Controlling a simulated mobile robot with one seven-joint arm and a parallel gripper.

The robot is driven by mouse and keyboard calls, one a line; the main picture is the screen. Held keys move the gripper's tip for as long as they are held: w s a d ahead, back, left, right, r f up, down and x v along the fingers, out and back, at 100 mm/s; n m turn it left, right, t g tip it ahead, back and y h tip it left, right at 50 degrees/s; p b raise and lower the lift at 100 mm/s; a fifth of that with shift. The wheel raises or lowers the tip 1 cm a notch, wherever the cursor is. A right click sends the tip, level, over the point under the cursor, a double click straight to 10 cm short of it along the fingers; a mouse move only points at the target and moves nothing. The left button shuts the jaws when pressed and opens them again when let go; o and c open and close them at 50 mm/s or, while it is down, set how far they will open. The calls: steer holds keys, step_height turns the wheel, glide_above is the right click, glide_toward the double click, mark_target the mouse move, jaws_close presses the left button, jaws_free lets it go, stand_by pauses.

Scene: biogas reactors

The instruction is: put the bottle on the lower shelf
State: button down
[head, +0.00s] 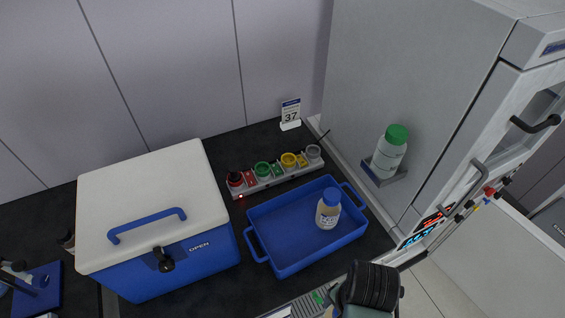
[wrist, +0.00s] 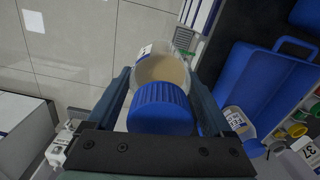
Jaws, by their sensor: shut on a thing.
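In the wrist view, my gripper (wrist: 161,88) is shut on a bottle with a ribbed blue cap (wrist: 160,110). The bottle's clear body (wrist: 163,70) holds beige contents and points away from the camera beyond the cap. The held bottle does not show in the head view, where only a dark ribbed part of my arm is at the bottom edge. I cannot make out the lower shelf in either view; the large grey cabinet (head: 415,75) at the right shows its side wall and an edge-on front.
A blue tray (head: 282,262) holds another labelled bottle (head: 328,210). A white-lidded blue cooler (head: 150,200) stands to its left. Behind are coloured pots (head: 263,170) and a "37" sign (head: 291,112). A green-capped bottle (head: 389,155) sits in a bracket on the cabinet's side.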

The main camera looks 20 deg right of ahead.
steer(key=w+a+f+n+b, duration=0.2)
steer(key=w+a+n, duration=0.4)
steer(key=a+n, duration=0.1)
steer(key=w+a+f+n+b, duration=0.2)
steer(key=w+a+n+b, duration=0.1)
steer(key=w+a+n, duration=0.3)
steer(key=a+n, duration=0.2)
steer(key=a, duration=0.2)
